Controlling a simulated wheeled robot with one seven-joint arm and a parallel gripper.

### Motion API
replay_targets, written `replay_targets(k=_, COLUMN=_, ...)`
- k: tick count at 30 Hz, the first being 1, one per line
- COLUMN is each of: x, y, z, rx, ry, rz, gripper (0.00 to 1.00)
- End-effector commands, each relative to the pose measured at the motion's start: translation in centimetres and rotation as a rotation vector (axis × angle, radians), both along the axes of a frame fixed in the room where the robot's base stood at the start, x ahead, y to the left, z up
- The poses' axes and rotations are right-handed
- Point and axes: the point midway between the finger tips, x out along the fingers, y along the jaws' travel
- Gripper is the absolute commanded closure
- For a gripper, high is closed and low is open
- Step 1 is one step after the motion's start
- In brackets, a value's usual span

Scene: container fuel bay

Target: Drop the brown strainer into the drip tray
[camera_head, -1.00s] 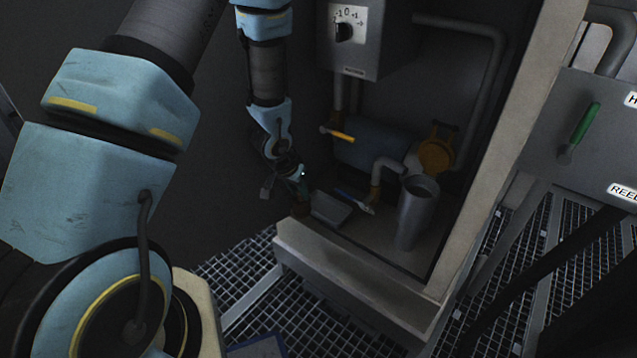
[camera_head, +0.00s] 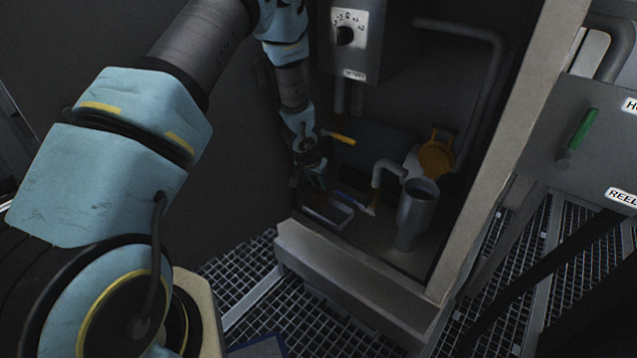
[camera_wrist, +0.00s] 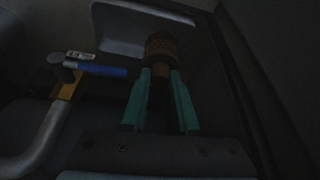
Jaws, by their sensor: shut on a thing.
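My gripper (camera_head: 316,178) is inside the cabinet at its left side, pointing down. In the wrist view its two teal fingers (camera_wrist: 160,78) are closed on the narrow end of the brown strainer (camera_wrist: 160,48). The strainer's wider, ridged body sticks out beyond the fingertips. The grey drip tray (camera_head: 341,217) lies on the cabinet floor just below and right of my gripper. In the wrist view the tray (camera_wrist: 118,30) shows behind and left of the strainer, which overlaps its edge. The gap between strainer and tray is too dark to judge.
A blue-handled valve (camera_head: 356,202) and a bent pipe (camera_head: 386,168) stand right of the tray. A metal cylinder (camera_head: 413,218) is further right. A yellow lever (camera_head: 340,137) and an orange cap (camera_head: 437,156) are above. The cabinet's front sill (camera_head: 340,258) borders the floor.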

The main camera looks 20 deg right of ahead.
Motion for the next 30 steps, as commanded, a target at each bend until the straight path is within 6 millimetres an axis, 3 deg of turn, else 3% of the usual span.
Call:
replay_targets(k=18, x=0.0, y=0.0, z=-1.1, rx=-0.001, ry=0.0, rz=0.0, gripper=1.0)
replay_targets(k=19, x=0.0, y=0.0, z=-1.2, rx=-0.001, ry=0.001, rz=0.0, gripper=0.7)
replay_targets(k=27, x=0.0, y=0.0, z=-1.1, rx=-0.001, ry=0.001, rz=0.0, gripper=0.41)
replay_targets(k=30, x=0.0, y=0.0, z=-1.1, rx=-0.001, ry=0.001, rz=0.0, gripper=0.41)
